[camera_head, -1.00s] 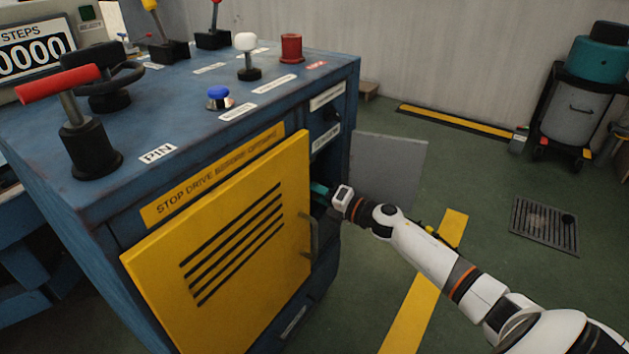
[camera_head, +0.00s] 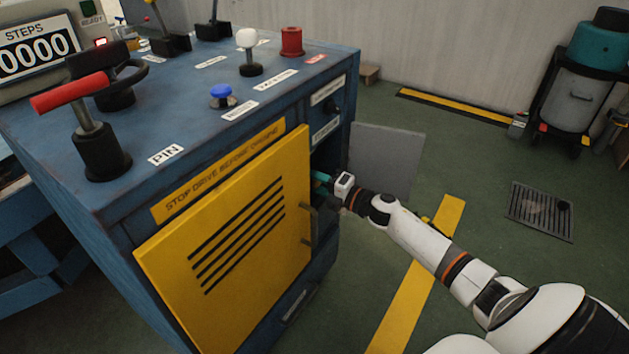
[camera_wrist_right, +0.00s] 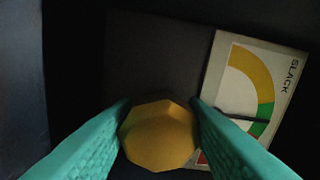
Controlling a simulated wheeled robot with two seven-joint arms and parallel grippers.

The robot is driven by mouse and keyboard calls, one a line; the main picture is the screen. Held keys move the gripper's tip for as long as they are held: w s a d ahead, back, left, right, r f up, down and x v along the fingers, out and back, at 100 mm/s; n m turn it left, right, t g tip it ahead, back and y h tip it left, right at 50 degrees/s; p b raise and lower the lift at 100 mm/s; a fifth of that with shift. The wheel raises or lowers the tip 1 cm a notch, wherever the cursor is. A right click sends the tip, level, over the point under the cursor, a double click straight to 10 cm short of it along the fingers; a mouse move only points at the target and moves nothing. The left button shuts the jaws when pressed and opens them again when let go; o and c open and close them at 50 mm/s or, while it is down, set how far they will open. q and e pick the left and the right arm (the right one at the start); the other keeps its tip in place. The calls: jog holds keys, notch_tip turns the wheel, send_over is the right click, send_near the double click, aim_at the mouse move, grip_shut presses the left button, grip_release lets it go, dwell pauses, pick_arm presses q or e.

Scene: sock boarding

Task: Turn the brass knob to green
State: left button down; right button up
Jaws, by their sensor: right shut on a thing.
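The brass knob (camera_wrist_right: 158,136) is a faceted yellow disc low in the right wrist view. The teal fingers of my right gripper (camera_wrist_right: 160,112) are shut on its two sides. Behind it is a gauge (camera_wrist_right: 226,85) marked SLACK, with yellow and green bands and a bit of red low down. My left gripper is not in view.
The yellow door stands open just left of my right wrist, with its handle (camera_head: 309,224) close to the arm. A grey panel (camera_head: 388,160) is behind the arm. Levers and a blue button (camera_head: 222,92) are on the cabinet top. The floor at right is clear around a drain grate (camera_head: 540,210).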

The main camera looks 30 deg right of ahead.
jog(key=o, duration=1)
jog(key=shift+c, duration=0.2)
jog(key=shift+s+d, duration=0.1)
jog(key=shift+s+d, duration=0.1)
jog(key=shift+s, duration=0.2)
jog(key=p+v, duration=0.3)
jog(key=v, duration=0.8)
jog(key=shift+p, duration=0.3)
